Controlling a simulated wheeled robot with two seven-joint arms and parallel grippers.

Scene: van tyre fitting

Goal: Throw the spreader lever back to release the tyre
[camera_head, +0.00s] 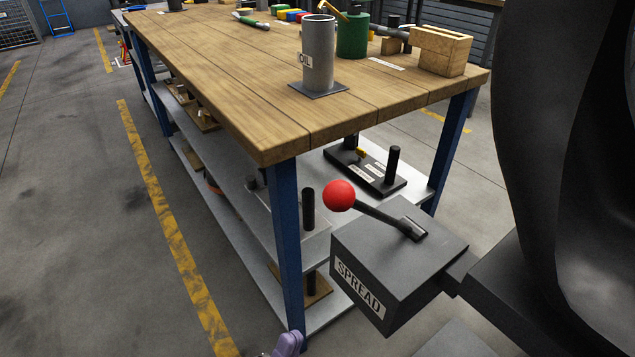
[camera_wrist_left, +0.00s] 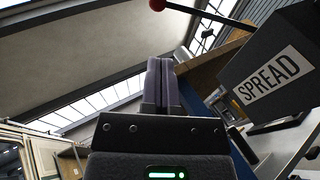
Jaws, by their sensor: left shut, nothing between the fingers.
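The spreader lever (camera_head: 385,214) is a dark rod with a red ball knob (camera_head: 339,195). It rises from a slot in a grey box (camera_head: 385,265) labelled SPREAD and leans left. In the left wrist view, the knob (camera_wrist_left: 157,4) is at the top edge and the box (camera_wrist_left: 275,70) at the right. My left gripper (camera_head: 288,344) just shows at the bottom edge, below and left of the box, apart from the lever. Its fingers (camera_wrist_left: 161,85) are shut and empty. A large black curved surface (camera_head: 570,130) at the right looks like the tyre. My right gripper is out of view.
A wooden-topped workbench (camera_head: 215,70) with blue legs stands behind the box. It bears an OIL-labelled cylinder (camera_head: 318,55), a green can (camera_head: 352,36) and a wooden block (camera_head: 440,52). Its lower shelves hold several parts. The floor at the left, with yellow lines (camera_head: 170,230), is clear.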

